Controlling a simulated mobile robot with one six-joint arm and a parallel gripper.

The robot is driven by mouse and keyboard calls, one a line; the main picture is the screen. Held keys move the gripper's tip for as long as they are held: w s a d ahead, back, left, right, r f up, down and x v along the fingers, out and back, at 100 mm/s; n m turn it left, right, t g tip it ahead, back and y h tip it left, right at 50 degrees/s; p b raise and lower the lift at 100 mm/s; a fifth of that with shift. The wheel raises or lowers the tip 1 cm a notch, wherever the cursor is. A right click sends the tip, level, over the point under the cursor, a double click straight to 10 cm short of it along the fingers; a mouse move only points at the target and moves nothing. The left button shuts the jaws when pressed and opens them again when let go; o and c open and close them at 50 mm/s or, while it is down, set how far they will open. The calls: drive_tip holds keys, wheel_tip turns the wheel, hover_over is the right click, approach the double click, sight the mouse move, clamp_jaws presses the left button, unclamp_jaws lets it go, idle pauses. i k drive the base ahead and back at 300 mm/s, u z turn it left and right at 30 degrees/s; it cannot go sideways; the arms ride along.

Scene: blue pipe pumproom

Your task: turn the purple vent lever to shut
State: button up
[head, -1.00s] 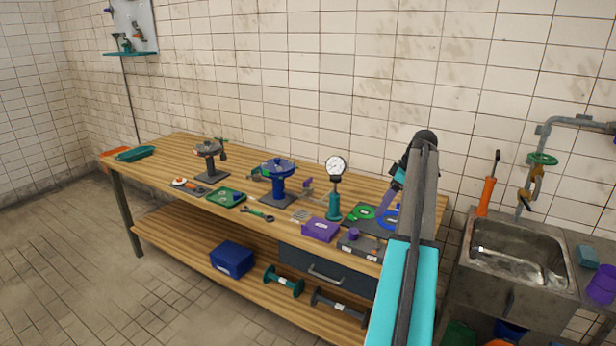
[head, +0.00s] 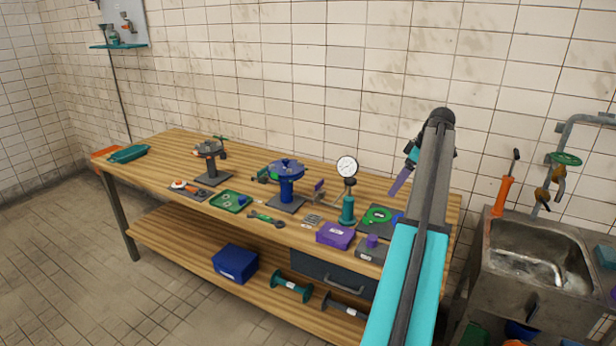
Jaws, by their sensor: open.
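A small purple piece (head: 319,186), which looks like the vent lever, stands between the blue flanged stand (head: 286,186) and the pressure gauge (head: 347,167). It is too small to tell how its handle is set. My gripper (head: 399,184) hangs at the end of my arm, over the right part of the bench, right of the gauge and well apart from the purple piece. Its purple end points down and left. It is open, and I see nothing held in it. My arm hides part of the bench's right end.
On the wooden bench (head: 160,159) are a grey flanged stand (head: 209,160), a green tray (head: 231,202), a wrench (head: 266,219), a purple box (head: 335,235) and a mat with a green ring (head: 377,215). A steel sink (head: 537,248) stands right. Floor at left is clear.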

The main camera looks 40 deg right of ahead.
sight(318, 186)
drive_tip(key=i, duration=1)
drive_tip(key=z, duration=0.05)
